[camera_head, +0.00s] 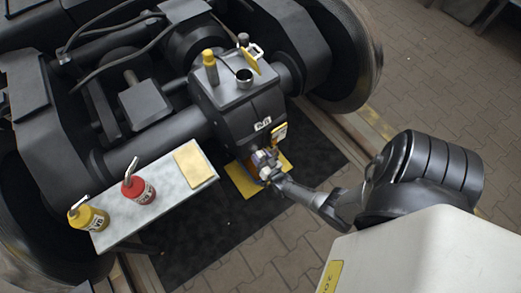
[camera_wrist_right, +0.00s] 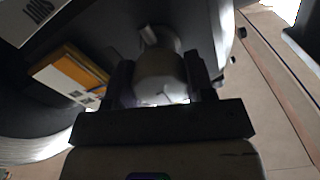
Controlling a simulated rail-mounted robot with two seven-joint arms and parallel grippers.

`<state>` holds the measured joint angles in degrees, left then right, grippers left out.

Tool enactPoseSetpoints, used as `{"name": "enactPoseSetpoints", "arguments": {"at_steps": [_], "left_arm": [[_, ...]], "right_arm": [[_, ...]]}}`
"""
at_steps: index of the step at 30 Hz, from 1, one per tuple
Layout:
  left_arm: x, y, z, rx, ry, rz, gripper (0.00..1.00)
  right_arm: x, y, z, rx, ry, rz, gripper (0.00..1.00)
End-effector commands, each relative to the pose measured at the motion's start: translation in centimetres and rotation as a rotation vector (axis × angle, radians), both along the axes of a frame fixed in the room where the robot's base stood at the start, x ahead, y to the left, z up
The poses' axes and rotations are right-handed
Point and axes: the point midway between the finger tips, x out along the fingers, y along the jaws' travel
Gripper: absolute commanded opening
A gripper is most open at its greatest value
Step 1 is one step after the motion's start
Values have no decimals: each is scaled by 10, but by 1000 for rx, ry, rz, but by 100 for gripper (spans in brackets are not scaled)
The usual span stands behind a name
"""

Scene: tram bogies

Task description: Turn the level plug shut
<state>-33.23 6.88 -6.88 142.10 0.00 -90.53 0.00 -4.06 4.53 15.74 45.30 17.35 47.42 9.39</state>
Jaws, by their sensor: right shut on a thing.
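The dark gearbox (camera_head: 228,108) sits on the axle in the middle of the head view. My right gripper (camera_head: 266,163) is at its lower front side. In the right wrist view the two dark fingers (camera_wrist_right: 160,78) stand on both sides of a pale round plug (camera_wrist_right: 160,66), which I take to be the level plug, and are shut on it. A small lug shows above the plug. Its seat against the housing is shaded and partly hidden. My left gripper is not in view.
A grey bench (camera_head: 165,193) holds a red bottle (camera_head: 139,190), a yellow bottle (camera_head: 90,217) and a yellow cloth (camera_head: 194,164). A yellow sheet (camera_head: 243,184) lies on the dark mat below the gripper. An open filler neck (camera_head: 244,78) and yellow-capped post (camera_head: 210,66) stand on the gearbox.

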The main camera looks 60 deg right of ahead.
Motion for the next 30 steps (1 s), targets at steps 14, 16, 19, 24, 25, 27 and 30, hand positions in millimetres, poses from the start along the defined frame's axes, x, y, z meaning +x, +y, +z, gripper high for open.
{"name": "enactPoseSetpoints", "arguments": {"at_steps": [14, 16, 19, 24, 25, 27, 30], "left_arm": [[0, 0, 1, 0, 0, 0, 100], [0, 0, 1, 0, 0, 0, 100], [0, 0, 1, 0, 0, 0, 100], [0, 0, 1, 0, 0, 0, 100], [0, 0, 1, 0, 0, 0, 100], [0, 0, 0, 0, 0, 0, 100], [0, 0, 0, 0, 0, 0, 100]], "right_arm": [[1, 0, 1, -28, 11, 0, 26], [1, 0, 1, -28, 11, 0, 26], [1, 0, 1, -28, 10, 0, 54], [1, 0, 1, -26, 10, 0, 70], [1, 0, 1, -26, 11, 0, 73], [0, 0, 1, -26, 11, 0, 75], [0, 0, 1, -26, 11, 0, 75]]}}
